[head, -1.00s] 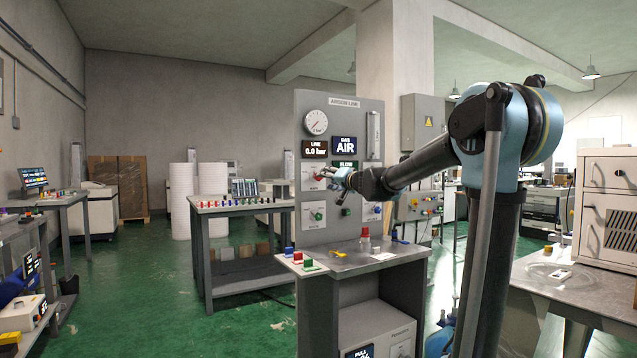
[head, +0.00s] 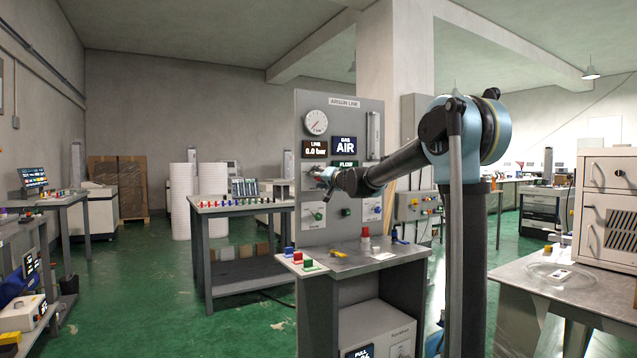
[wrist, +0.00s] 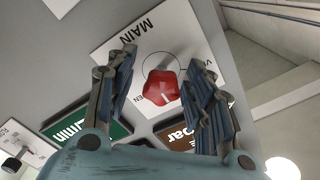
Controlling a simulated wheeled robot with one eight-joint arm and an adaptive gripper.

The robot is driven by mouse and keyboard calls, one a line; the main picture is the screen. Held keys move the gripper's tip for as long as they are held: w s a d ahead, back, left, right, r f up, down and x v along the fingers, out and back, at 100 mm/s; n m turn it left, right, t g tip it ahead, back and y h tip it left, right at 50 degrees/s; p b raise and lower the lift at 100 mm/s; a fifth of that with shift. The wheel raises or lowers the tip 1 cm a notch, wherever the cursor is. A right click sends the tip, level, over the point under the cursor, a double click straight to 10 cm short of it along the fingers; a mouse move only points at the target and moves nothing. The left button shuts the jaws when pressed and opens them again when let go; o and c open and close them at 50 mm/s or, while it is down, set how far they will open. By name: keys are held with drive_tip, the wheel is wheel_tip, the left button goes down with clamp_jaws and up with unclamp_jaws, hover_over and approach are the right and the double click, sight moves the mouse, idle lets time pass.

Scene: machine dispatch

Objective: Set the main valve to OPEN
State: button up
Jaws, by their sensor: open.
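The main valve is a red knob (wrist: 161,87) on a white plate (wrist: 160,28) lettered MAIN in the wrist view. The plate is on the grey ARGON LINE panel (head: 342,125). In the head view my gripper (head: 326,176) is in front of the plate and hides the knob. In the wrist view my gripper (wrist: 164,72) is open, with one finger on either side of the knob and gaps between. I cannot tell how deep the knob sits between the fingers. The plate's smaller lettering is partly hidden by the fingers.
The panel also carries a gauge (head: 315,122), LINE (head: 315,149) and GAS AIR (head: 345,146) displays, and a green knob (head: 317,215) below. The bench (head: 350,262) under it holds a red-topped item (head: 365,235) and small coloured blocks (head: 309,264).

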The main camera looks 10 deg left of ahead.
drive_tip(key=c, duration=1.1)
drive_tip(key=shift+d+m, duration=0.1)
drive_tip(key=shift+m, duration=0.5)
drive_tip(key=m, duration=1)
drive_tip(key=shift+s+m, duration=0.1)
drive_tip(key=shift+m, duration=0.2)
idle(0.4)
drive_tip(key=o, duration=1.1)
